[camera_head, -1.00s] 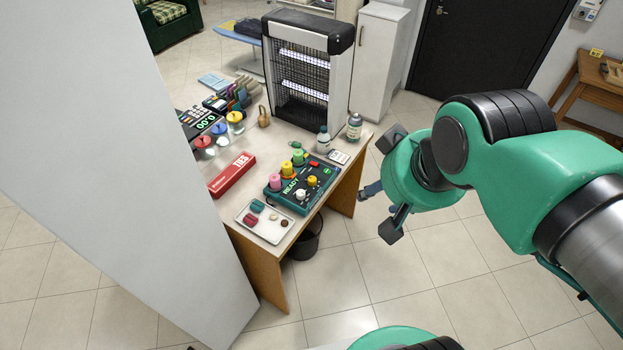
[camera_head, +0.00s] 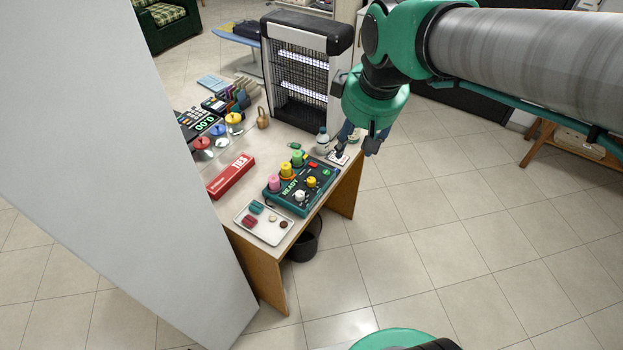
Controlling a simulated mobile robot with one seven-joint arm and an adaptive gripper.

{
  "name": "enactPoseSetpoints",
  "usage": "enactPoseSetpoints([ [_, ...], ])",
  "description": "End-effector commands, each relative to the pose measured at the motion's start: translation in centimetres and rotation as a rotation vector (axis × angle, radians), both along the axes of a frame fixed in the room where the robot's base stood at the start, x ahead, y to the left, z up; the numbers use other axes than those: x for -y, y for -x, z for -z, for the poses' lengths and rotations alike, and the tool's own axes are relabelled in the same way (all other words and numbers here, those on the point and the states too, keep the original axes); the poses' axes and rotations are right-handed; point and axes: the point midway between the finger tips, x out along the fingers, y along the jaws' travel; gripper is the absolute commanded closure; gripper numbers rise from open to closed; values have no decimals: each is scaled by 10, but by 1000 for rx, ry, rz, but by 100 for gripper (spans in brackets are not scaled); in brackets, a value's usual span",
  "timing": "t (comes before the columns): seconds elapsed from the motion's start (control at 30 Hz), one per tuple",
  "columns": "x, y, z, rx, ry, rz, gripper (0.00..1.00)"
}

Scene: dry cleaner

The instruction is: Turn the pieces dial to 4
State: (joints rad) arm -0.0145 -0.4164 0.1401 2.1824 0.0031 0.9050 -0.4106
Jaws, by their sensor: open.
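A dark green control box (camera_head: 288,201) marked READY lies near the right end of the desk. Tall pink (camera_head: 274,183), yellow (camera_head: 286,171) and green (camera_head: 297,159) pieces stand along its left side. A white knob (camera_head: 300,196) and an orange-yellow knob (camera_head: 311,183) sit on its right side, with a red part (camera_head: 312,165) near the back. I cannot tell which knob is the pieces dial; its scale and setting are too small to read. My gripper (camera_head: 352,125) is open and empty, above the desk's back right corner, beyond the box and apart from it.
A white tray (camera_head: 240,216) with small pieces lies in front of the box, and a red TIES box (camera_head: 232,174) left of it.

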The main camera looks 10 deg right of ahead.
Motion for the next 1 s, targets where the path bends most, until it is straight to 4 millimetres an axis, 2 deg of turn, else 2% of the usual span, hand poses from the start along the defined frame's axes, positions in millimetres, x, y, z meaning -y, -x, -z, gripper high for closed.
enactPoseSetpoints([
  [0.03,-1,-14,7,-18,10,-31,55],
  [0.27,-5,-73,33,-77,54,-187,55],
  [0.57,-11,-146,85,-155,98,-396,55],
  [0.77,-16,-190,131,-206,119,-536,55],
  [1.0,-22,-237,196,-262,135,-707,55],
])
